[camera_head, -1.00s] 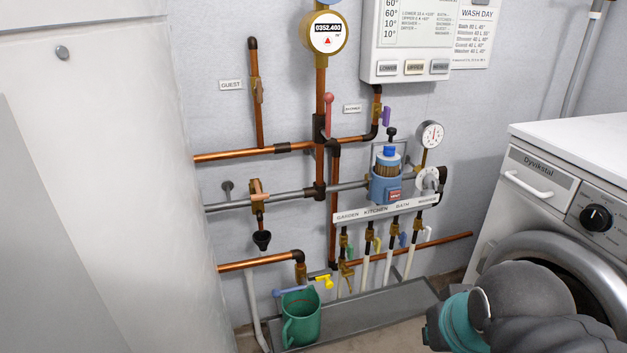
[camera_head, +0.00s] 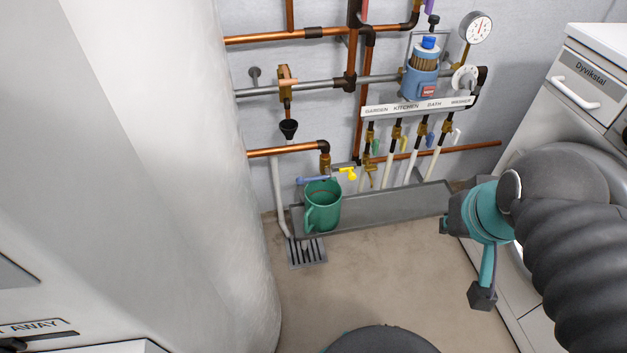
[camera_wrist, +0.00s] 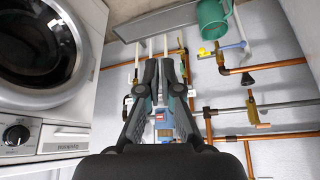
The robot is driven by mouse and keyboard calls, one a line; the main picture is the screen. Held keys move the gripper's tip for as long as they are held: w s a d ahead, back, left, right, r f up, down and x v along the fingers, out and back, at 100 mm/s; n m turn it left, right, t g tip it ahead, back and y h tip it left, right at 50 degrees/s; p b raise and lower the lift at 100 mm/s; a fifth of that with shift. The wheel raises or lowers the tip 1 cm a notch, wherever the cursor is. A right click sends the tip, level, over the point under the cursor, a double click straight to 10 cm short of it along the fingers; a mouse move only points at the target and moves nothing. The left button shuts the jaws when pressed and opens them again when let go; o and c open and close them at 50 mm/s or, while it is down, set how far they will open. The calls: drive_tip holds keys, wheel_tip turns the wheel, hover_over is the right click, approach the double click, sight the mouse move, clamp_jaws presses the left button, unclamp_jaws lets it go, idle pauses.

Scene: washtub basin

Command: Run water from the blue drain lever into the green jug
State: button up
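The green jug (camera_head: 322,212) stands upright at the left end of the grey trough, below a copper pipe outlet (camera_head: 325,162). It shows upside down at the top of the wrist view (camera_wrist: 213,17). The blue drain lever (camera_head: 312,180) lies roughly level just above the jug's mouth, pointing left; it also shows in the wrist view (camera_wrist: 235,46). A yellow lever (camera_head: 347,174) sits to its right. No water stream is visible. My gripper (camera_wrist: 158,64) has its fingertips together and nothing visible between them, apart from the jug and lever.
The grey trough (camera_head: 400,207) runs along the wall's foot, with a floor grate (camera_head: 306,252) in front of the jug. Copper pipes, a black funnel (camera_head: 289,128) and labelled valves crowd the wall. A washing machine (camera_head: 590,95) stands right, a pale tank (camera_head: 190,200) left. The floor between is open.

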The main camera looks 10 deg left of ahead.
drive_tip(key=o, duration=0.4)
drive_tip(key=shift+a+f, duration=0.15)
drive_tip(key=shift+o, duration=0.4)
drive_tip(key=f, duration=0.1)
drive_tip(key=a+f+b, duration=0.1)
drive_tip(key=w+f+n+g, duration=0.1)
drive_tip(key=shift+a, duration=0.35)
drive_tip(key=n+g+b, duration=0.3)
drive_tip(key=n+b, duration=0.3)
drive_tip(key=n, duration=1.5)
approach(308, 179)
drive_tip(key=shift+y, duration=0.4)
drive_tip(key=f, duration=0.2)
drive_tip(key=w+f, duration=0.1)
drive_tip(key=f, duration=0.2)
drive_tip(key=f+b, duration=0.1)
drive_tip(key=f, duration=0.2)
drive_tip(key=shift+w, duration=0.2)
clamp_jaws()
